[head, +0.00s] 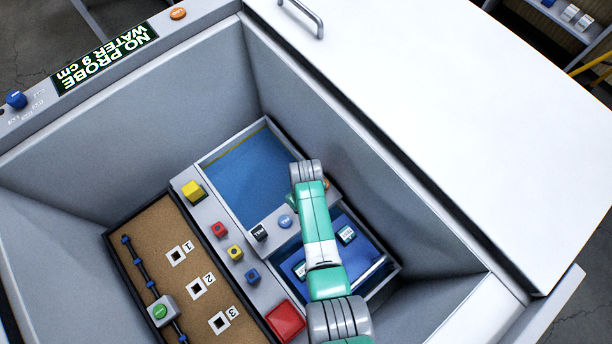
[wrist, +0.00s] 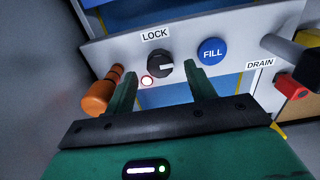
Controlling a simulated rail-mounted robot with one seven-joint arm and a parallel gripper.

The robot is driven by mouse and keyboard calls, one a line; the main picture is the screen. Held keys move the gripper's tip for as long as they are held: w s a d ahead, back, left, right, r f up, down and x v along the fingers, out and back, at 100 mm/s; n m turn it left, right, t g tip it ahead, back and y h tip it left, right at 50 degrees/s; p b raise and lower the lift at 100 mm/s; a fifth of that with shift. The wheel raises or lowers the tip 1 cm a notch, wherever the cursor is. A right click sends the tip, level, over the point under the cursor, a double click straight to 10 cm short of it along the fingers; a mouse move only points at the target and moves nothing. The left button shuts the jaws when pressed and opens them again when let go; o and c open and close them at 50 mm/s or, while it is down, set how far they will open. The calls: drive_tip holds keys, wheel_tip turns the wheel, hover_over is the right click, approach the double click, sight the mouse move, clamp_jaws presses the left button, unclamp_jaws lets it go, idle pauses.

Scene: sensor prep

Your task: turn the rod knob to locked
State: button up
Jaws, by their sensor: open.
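The rod knob (wrist: 160,66) is a dark round knob under a LOCK label (wrist: 156,34) on the pale panel in the wrist view. Its white pointer mark points to the right, not up at the label. A small light (wrist: 147,80) at its lower left glows whitish red. My gripper (wrist: 161,73) is open, with one green finger on each side of the knob in the picture. I cannot tell whether either finger touches it. In the head view my arm hides the knob and the fingertips.
An orange knob (wrist: 100,93) sticks out close to the left finger. A blue FILL button (wrist: 211,52) is right of the knob, with a DRAIN label (wrist: 260,64) beyond. In the head view, the deep grey basin walls (head: 330,150) surround the panel. A display (head: 104,59) reads NO PROBE, WATER 9 cm.

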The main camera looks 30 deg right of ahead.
wheel_tip(320, 180, up, 5)
drive_tip(key=shift+r+p, duration=0.2)
drive_tip(key=shift+p, duration=0.75)
